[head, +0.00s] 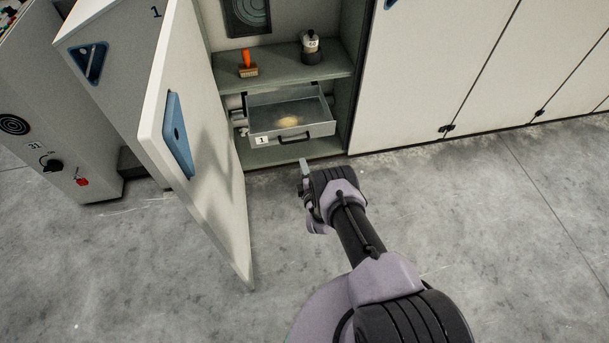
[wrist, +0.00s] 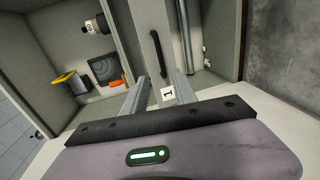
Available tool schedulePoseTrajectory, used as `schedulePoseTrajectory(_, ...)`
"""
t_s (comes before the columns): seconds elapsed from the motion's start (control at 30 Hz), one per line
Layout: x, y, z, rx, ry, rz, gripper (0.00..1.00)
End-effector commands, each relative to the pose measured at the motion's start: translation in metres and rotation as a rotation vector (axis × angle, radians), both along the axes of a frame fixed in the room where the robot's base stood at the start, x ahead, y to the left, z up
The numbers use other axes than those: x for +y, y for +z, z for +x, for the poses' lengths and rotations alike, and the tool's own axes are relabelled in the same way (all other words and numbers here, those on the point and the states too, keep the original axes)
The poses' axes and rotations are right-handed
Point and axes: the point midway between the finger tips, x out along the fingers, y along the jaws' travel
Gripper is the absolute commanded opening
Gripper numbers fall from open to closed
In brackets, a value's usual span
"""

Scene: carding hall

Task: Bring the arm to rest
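My gripper (head: 304,172) is in front of the open cabinet, below and just right of the drawer's front in the head view. In the wrist view my gripper (wrist: 158,76) shows two fingers standing apart with nothing between them. The metal drawer (head: 262,125) is pulled out, with a pale yellowish patch inside, a dark handle and a label "1". In the wrist view its dark handle (wrist: 157,53) lies beyond the fingertips, and the label (wrist: 167,93) shows between the fingers. I cannot tell whether a finger touches the drawer.
The cabinet door (head: 192,120) with a blue handle (head: 178,135) stands open at left. An orange-handled brush (head: 248,64) and a dark jar (head: 311,48) stand on the shelf. Closed white panels (head: 460,65) run to the right. The concrete floor (head: 520,230) is clear at right.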

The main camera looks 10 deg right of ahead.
Motion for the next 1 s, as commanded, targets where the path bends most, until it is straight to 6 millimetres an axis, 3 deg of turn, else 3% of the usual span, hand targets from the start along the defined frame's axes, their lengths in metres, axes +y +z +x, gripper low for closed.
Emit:
schedulePoseTrajectory(0.53,0.000,0.003,0.004,0.000,0.000,0.001,0.34)
schedulePoseTrajectory(0.63,-0.004,0.027,0.025,0.010,-0.023,0.053,0.34)
schedulePoseTrajectory(0.67,-0.005,0.044,0.038,0.020,-0.038,0.090,0.34)
schedulePoseTrajectory(0.73,-0.011,0.100,0.074,0.059,-0.092,0.217,0.34)
schedulePoseTrajectory(0.83,-0.017,0.203,0.106,0.140,-0.189,0.449,0.34)
schedulePoseTrajectory(0.93,-0.017,0.306,0.100,0.227,-0.293,0.677,0.34)
schedulePoseTrajectory(1.0,-0.015,0.373,0.075,0.287,-0.369,0.830,0.34)
